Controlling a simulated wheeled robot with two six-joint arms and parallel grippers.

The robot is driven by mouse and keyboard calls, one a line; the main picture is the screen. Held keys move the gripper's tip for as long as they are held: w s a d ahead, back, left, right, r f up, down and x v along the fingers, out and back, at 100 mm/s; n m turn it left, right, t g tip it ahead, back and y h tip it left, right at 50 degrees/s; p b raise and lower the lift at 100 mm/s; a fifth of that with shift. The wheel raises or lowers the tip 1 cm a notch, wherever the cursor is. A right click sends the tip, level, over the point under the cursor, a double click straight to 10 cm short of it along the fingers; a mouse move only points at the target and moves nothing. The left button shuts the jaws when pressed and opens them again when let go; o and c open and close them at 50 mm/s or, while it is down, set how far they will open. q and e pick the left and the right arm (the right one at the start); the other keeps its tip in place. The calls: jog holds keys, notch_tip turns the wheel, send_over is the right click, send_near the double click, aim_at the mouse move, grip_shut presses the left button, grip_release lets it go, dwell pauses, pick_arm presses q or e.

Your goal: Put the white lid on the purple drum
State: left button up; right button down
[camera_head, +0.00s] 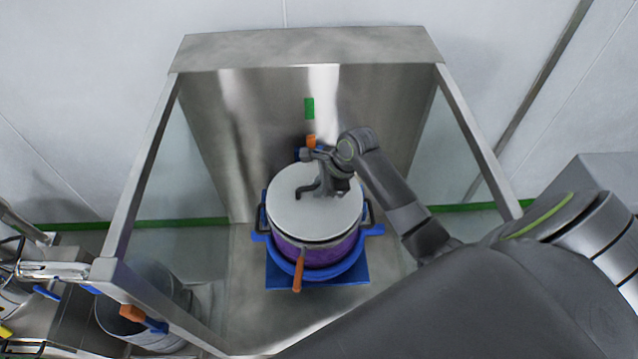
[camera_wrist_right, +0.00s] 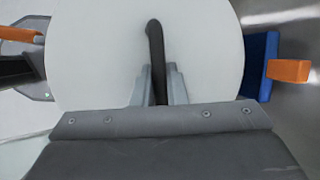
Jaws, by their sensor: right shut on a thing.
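The round white lid (camera_head: 290,214) is on top of the purple drum (camera_head: 328,254) in the head view, covering its mouth. From above I cannot tell whether it is fully seated. A dark rim line shows between lid and purple wall at the front. My right gripper (camera_head: 318,190) is shut on the lid's dark handle. In the right wrist view the lid (camera_wrist_right: 100,70) fills most of the picture, with the dark handle (camera_wrist_right: 155,45) between the fingers of my right gripper (camera_wrist_right: 162,85). My left gripper is not in view.
The drum stands in a blue cradle (camera_head: 278,279) with orange handles (camera_head: 297,276), inside a steel-framed booth (camera_head: 300,48). A grey bin (camera_head: 150,312) stands at the lower left, near steel equipment (camera_head: 50,272). The booth floor beside the cradle is clear.

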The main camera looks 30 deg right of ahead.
jog(key=shift+a, duration=0.1)
dwell(0.6)
jog(key=shift+f, duration=0.95)
jog(key=c, duration=1.4)
grip_release()
jog(key=shift+o, duration=0.2)
jog(key=shift+b, duration=0.3)
notch_tip(320, 180, up, 10)
jog(key=shift+b, duration=0.8)
jog(key=shift+f, duration=0.1)
